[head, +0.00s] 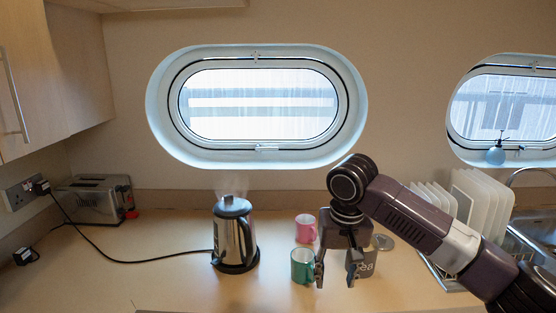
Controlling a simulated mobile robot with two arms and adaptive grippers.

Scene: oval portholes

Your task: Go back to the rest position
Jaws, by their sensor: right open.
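My right gripper (337,272) points down over the counter with its two fingers apart and nothing between them. A green mug (302,265) stands just left of its left finger; I cannot tell whether they touch. A pink mug (305,228) stands behind the green one. A grey canister with lettering ending in "ea" (366,269) stands behind the right finger, partly hidden by it, with a round grey lid (384,242) beside it. My right arm comes in from the lower right. My left gripper is not in view.
A steel kettle (232,236) steams on its base, its cord running left across the counter (165,285). A toaster (95,200) stands at the back left. A rack with white plates (476,205) and a sink (530,238) are at the right, behind my arm. The front left counter is clear.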

